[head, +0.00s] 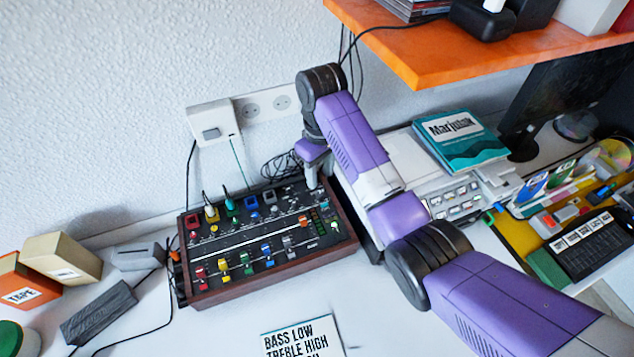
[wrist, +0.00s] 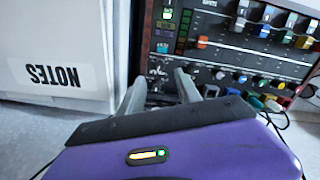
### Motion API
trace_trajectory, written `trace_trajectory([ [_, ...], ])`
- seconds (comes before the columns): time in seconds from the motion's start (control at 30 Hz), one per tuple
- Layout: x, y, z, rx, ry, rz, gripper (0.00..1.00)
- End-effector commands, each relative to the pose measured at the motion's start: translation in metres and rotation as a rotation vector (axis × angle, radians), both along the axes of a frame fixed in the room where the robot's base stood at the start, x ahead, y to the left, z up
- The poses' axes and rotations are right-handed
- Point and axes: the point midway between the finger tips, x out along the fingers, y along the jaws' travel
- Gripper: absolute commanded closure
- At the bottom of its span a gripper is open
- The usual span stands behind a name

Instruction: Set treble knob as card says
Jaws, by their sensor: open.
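The mixer (head: 232,258) is a black panel in a brown wooden case, with coloured sliders, small knobs and coloured plugs. It also shows upside down in the wrist view (wrist: 222,52). Its labels are too small to read, so I cannot tell which knob is treble. The card (head: 300,340) lies in front, reading "BASS LOW", "TREBLE HIGH"; its last line is cut off. My gripper (head: 312,178) points down at the mixer's back right corner. In the wrist view my gripper (wrist: 160,82) has its fingers apart, with nothing clearly held; the fingertips are near the panel's edge.
A white box labelled "NOTES" (wrist: 45,75) stands beside the mixer. A teal book (head: 462,140) lies to the right. An orange shelf (head: 450,62) overhangs the back right. Boxes, including one marked "TAPE" (head: 24,294), and cables are at left. The table around the card is clear.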

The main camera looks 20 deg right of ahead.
Motion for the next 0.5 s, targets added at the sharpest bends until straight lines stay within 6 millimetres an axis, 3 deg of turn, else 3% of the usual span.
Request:
trace_trajectory([
  [0.3,-0.001,0.0,-0.048,0.0,0.003,-0.002,0.6],
  [0.5,-0.001,0.0,-0.066,0.0,0.002,-0.001,0.6],
])
